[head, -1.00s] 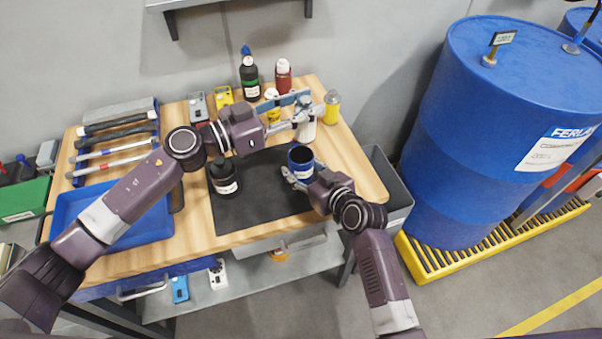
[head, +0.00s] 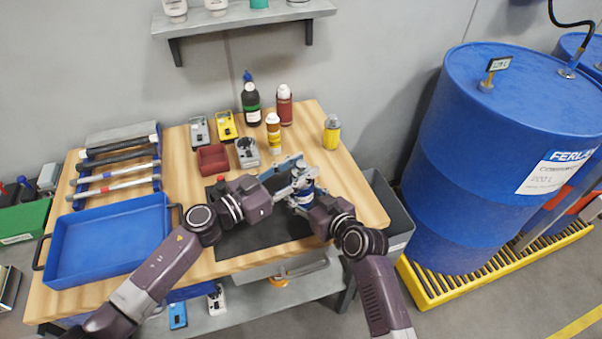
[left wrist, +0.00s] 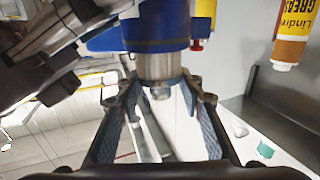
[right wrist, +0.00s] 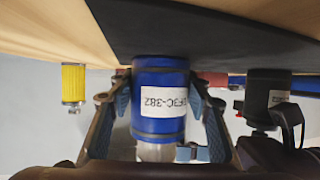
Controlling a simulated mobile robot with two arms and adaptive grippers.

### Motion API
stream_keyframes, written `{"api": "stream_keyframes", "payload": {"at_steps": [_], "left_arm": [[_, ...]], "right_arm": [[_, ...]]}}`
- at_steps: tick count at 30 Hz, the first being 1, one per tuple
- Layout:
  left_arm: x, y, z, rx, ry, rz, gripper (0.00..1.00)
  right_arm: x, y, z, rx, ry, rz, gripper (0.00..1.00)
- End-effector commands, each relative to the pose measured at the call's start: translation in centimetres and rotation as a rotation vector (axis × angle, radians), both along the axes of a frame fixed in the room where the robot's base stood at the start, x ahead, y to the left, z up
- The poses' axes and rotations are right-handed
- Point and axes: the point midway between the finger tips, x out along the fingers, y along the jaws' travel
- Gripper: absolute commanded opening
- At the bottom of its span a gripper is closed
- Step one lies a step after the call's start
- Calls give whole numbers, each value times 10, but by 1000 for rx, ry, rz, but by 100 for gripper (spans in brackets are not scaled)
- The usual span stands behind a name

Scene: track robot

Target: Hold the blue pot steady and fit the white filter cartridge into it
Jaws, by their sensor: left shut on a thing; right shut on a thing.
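My right gripper (head: 297,203) is shut on the blue pot (right wrist: 160,90), its fingers on either side of the wall. The pot is upright at the right of the dark mat, with a white label in the right wrist view. My left gripper (head: 300,178) is directly above, shut on the pale filter cartridge (left wrist: 160,66). The cartridge is in line with the pot's mouth and meets its rim in both wrist views; it also shows in the right wrist view (right wrist: 155,152). How deep it sits inside is hidden. In the head view the grippers mostly cover both parts.
A black jar (right wrist: 268,92) stands on the mat, mostly behind my left arm in the head view. A grey bin (head: 392,215) and blue drum (head: 490,150) are right.

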Motion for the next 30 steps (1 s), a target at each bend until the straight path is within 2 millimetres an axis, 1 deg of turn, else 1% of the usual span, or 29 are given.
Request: {"api": "stream_keyframes", "payload": {"at_steps": [1,4,16,17,18,21,30], "left_arm": [[1,-1,-8,-5,4,3,0],[0,-1,-18,-4,2,0,0],[0,0,-23,-1,-1,0,0],[0,0,-24,0,0,0,36],[0,0,-24,1,-1,0,40],[0,0,-24,1,-1,0,51],[1,1,-24,1,0,1,52]], "right_arm": [[0,0,-1,-1,1,0,16],[0,0,-1,-1,1,0,16],[0,0,-1,-1,1,0,16],[0,0,-1,-1,1,0,16],[0,0,-1,-1,1,0,16],[0,0,-1,-1,1,0,16],[0,0,-1,-1,1,0,16]]}}
